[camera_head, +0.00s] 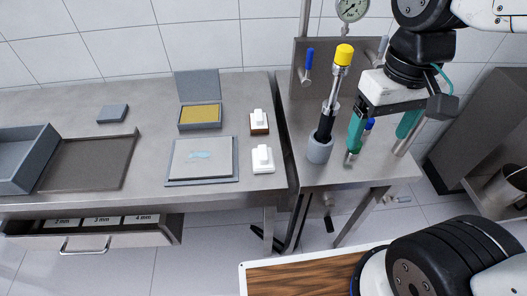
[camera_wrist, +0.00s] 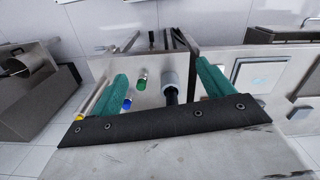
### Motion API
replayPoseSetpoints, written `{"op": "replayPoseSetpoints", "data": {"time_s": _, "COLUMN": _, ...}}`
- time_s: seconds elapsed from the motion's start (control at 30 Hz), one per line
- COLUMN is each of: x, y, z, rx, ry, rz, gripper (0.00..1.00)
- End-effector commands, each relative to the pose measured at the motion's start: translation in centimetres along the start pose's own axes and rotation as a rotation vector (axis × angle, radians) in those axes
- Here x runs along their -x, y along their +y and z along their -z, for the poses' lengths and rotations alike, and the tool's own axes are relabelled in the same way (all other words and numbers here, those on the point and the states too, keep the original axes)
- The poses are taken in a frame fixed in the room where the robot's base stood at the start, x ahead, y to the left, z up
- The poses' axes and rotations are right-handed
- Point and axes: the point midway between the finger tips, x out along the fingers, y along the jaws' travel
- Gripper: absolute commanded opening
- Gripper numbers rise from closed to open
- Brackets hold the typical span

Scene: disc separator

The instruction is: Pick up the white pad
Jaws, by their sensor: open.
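The white pad (camera_head: 263,160) is a small white block with a white knob on top. In the head view it lies near the right edge of the left steel table, beside the grey square plate. A similar piece with a brown base and white knob (camera_head: 259,122) stands just behind it. My gripper (camera_head: 383,130) is open, with green fingers spread apart, over the right steel stand. It is to the right of the white pad and well apart from it. In the wrist view the gripper (camera_wrist: 160,76) has nothing held between its fingers. I cannot surely pick out the pad there.
An upright rod with a yellow cap (camera_head: 344,54) stands in a grey holder (camera_head: 320,150) close to my gripper. A pale plate (camera_head: 201,158), a yellow-filled open box (camera_head: 200,115) and a grey block (camera_head: 112,113) lie on the left table. A drawer (camera_head: 90,238) is open in front.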

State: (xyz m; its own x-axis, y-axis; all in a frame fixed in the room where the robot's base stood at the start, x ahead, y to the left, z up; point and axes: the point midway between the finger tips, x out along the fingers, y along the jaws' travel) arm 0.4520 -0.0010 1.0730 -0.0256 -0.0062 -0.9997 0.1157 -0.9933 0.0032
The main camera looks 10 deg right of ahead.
Motion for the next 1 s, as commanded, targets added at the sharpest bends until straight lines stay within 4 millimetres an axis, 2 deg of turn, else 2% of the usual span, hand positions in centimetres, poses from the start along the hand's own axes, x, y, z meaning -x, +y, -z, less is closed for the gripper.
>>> {"op": "replayPoseSetpoints", "data": {"time_s": 0.03, "x": -1.1, "y": -0.9, "z": 1.4, "rx": 0.027, "ry": -0.042, "rz": -0.003, "gripper": 0.80}}
{"op": "replayPoseSetpoints", "data": {"time_s": 0.17, "x": -3.7, "y": -3.5, "z": 4.9, "rx": 0.061, "ry": -0.100, "rz": -0.015, "gripper": 0.80}}
{"op": "replayPoseSetpoints", "data": {"time_s": 0.3, "x": -7.3, "y": -7.0, "z": 8.8, "rx": 0.068, "ry": -0.128, "rz": -0.032, "gripper": 0.80}}
{"op": "replayPoseSetpoints", "data": {"time_s": 0.5, "x": -12.6, "y": -12.0, "z": 13.8, "rx": 0.016, "ry": -0.100, "rz": -0.041, "gripper": 0.80}}
{"op": "replayPoseSetpoints", "data": {"time_s": 0.6, "x": -14.5, "y": -13.9, "z": 15.8, "rx": -0.035, "ry": -0.061, "rz": -0.032, "gripper": 0.80}}
{"op": "replayPoseSetpoints", "data": {"time_s": 0.77, "x": -15.7, "y": -15.6, "z": 18.4, "rx": -0.130, "ry": 0.012, "rz": -0.002, "gripper": 0.80}}
{"op": "replayPoseSetpoints", "data": {"time_s": 1.0, "x": -18.0, "y": -15.7, "z": 18.8, "rx": -0.151, "ry": 0.024, "rz": 0.005, "gripper": 0.80}}
